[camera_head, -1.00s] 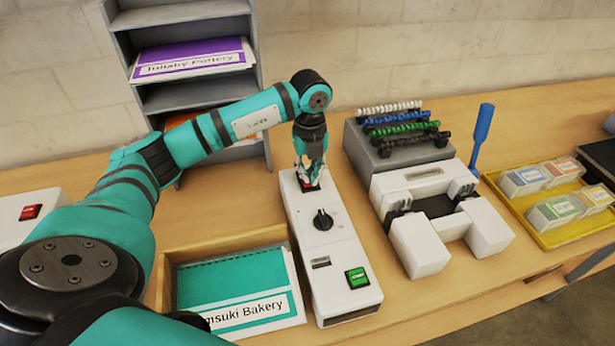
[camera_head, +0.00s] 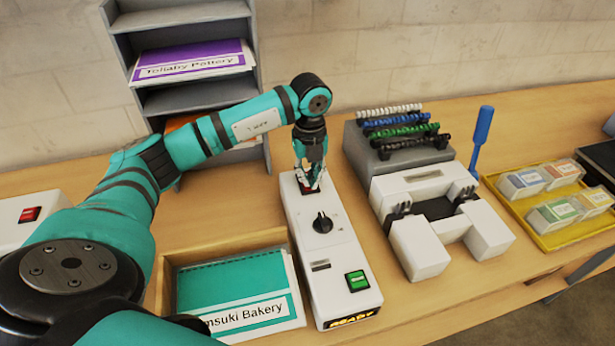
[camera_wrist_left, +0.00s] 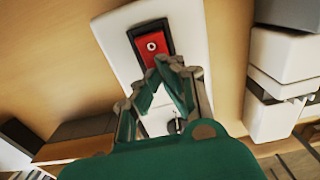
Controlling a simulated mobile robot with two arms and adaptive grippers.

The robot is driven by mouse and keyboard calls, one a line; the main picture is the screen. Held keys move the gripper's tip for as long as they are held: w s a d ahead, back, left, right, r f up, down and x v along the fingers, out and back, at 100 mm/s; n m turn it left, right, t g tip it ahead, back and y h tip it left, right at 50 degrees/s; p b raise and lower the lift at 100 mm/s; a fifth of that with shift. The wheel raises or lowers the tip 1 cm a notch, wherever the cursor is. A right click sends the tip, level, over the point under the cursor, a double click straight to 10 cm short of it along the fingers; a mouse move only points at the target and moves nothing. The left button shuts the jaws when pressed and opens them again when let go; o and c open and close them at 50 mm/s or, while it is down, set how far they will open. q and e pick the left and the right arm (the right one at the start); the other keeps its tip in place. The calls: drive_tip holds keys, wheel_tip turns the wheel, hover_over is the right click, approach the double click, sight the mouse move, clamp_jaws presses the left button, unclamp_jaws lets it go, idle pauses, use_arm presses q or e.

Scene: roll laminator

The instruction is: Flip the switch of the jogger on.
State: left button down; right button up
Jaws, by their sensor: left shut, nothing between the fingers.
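A long white machine (camera_head: 325,246) stands mid-table, with a black dial (camera_head: 322,222) and a green button (camera_head: 357,280) on top. Its front panel (camera_head: 352,319) is lit and appears to read "READY". No label in view names it as the jogger. Its red rocker switch (camera_wrist_left: 152,46) sits in a black frame at the far end, clear in the left wrist view. My left gripper (camera_head: 311,186) is shut and empty, pointing down at this switch; its fingertips (camera_wrist_left: 168,64) are at the switch's near edge. I cannot tell whether they touch. My right gripper is not in view.
A wooden tray (camera_head: 163,290) with a teal "…msuki Bakery" booklet stands left of the machine. A white box (camera_head: 12,232) with a red switch is at far left. A grey shelf (camera_head: 262,90) is behind; a white punch-like machine (camera_head: 425,185) and yellow tray (camera_head: 548,243) are right.

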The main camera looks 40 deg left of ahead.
use_arm(q)
drive_tip(key=shift+r+p, duration=1.85)
drive_tip(key=shift+r, duration=1.3)
